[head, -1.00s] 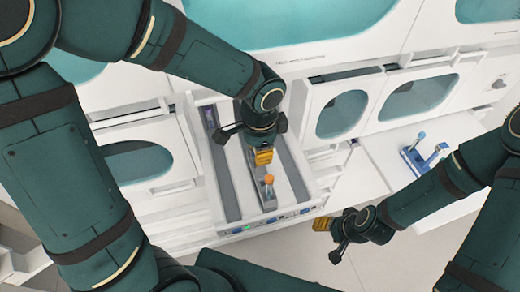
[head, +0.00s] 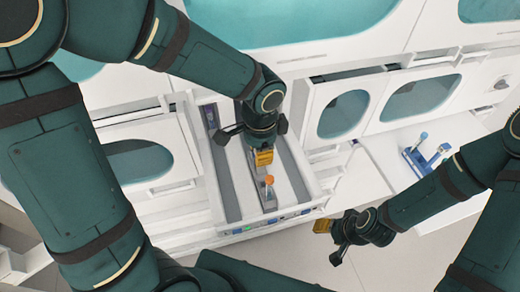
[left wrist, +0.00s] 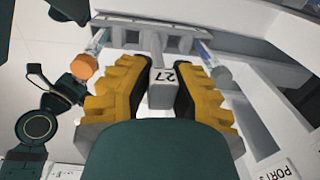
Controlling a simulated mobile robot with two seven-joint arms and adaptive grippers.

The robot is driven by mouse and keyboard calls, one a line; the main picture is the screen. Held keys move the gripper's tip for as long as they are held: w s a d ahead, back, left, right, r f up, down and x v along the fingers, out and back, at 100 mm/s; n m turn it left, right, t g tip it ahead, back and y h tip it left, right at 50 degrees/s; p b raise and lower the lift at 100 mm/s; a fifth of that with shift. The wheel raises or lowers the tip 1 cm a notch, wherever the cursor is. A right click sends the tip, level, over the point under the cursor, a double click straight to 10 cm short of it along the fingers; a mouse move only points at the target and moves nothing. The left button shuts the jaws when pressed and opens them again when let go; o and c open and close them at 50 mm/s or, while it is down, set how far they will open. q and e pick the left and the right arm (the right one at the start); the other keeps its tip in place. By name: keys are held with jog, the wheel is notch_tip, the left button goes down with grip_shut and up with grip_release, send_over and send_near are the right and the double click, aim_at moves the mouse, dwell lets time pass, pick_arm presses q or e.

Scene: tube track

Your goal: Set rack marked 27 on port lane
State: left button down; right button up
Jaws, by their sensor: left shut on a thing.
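The grey rack marked 27 (left wrist: 163,74) is between the yellow fingers of my left gripper (left wrist: 160,88), shut on its upright handle. Its long bar (left wrist: 150,36) carries an orange-capped tube (left wrist: 84,66) and a tube with a blue part (left wrist: 217,68). In the head view, my left gripper (head: 263,157) is over the white drawer tray (head: 312,190), with the orange cap (head: 269,180) just below it. A label reading PORT (left wrist: 279,172) is at the lower right of the wrist view. My right gripper (head: 324,226) is beside the tray; its finger gap is unclear.
Grey strips run along the tray, one at the left (head: 226,180) and one at the right. A blue rack with tubes (head: 416,157) stands on a white surface at the right. White cabinets with teal windows (head: 343,113) rise behind the tray.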

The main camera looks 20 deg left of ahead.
pick_arm(q)
jog(key=shift+f+b, duration=0.3)
jog(key=shift+f, duration=0.05)
dwell(0.4)
jog(key=c, duration=0.9)
grip_release()
notch_tip(320, 180, up, 12)
jog(key=shift+s+d+r, duration=0.1)
jog(key=shift+s, duration=0.05)
dwell(0.5)
